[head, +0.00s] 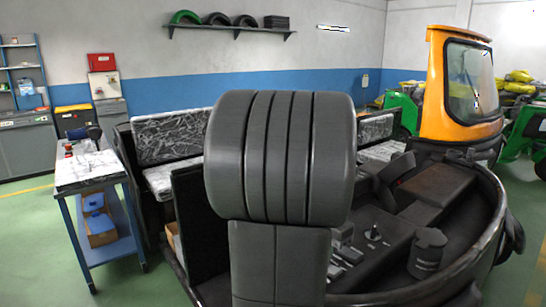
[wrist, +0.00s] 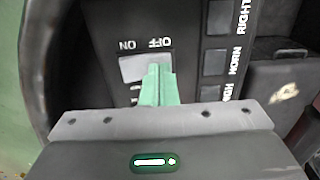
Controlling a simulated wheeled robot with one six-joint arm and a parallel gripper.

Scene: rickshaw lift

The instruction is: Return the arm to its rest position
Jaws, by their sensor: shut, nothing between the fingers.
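My gripper (wrist: 158,72) shows in the wrist view. Its two pale green fingers are together with nothing between them. The fingertips point at a pale rocker switch (wrist: 132,68) marked ON and OFF on a black panel, and overlap it in the picture. I cannot tell whether they touch it. In the head view my dark grey ribbed arm link (head: 280,157) stands raised in the middle and hides much of what is behind. The gripper is hidden in the head view.
The open rickshaw body (head: 490,225) surrounds the arm, with a dashboard and small switches (head: 345,254). Beside the panel run switches labelled RIGHT and HORN (wrist: 214,62). A blue-framed table (head: 85,178) stands left. An orange cab (head: 440,85) stands back right. A wall shelf (head: 230,28) holds tyres.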

